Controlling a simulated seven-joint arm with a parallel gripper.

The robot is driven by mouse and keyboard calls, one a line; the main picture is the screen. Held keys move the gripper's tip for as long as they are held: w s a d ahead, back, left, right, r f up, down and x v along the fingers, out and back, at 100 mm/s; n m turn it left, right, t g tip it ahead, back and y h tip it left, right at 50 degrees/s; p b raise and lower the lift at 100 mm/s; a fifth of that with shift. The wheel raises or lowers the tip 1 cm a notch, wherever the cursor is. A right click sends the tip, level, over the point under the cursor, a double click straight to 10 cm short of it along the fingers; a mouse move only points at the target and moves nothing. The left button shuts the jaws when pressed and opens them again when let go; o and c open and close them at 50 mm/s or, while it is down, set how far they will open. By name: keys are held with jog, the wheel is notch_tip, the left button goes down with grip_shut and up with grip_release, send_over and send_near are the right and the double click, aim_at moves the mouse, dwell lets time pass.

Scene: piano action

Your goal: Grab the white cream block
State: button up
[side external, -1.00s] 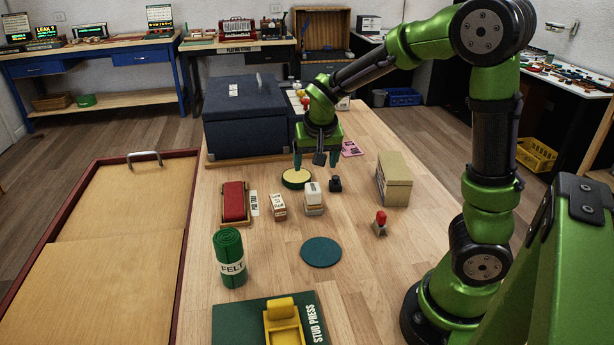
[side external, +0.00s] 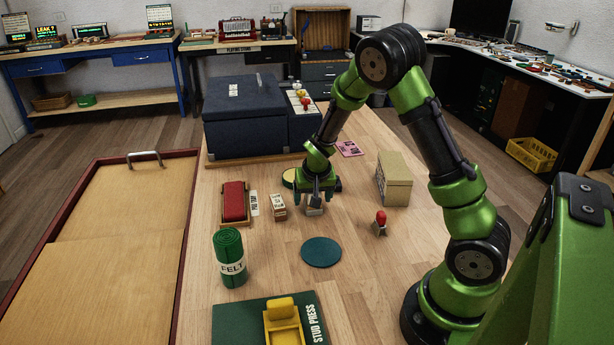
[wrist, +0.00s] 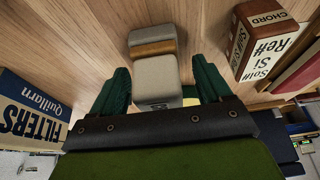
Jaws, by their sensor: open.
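The white cream block (wrist: 156,78) shows in the wrist view as a pale block with a brown band and a lighter section beyond it. It lies between the two green fingers of my gripper (wrist: 160,82), with visible space on both sides. In the side external view my gripper (side external: 314,197) points down over the block (side external: 314,211), hiding most of it; only its lower part shows. The gripper is open and not closed on anything.
A printed block (side external: 278,205) stands close left of my gripper, also seen in the wrist view (wrist: 262,42). A tan filters box (side external: 395,180) is to the right, and a red-handled piece (side external: 381,222) nearer. A green disc (side external: 321,252) lies in front.

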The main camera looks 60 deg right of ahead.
jog(key=shift+f, duration=0.25)
jog(key=c, duration=1.2)
jog(key=shift+r, duration=0.1)
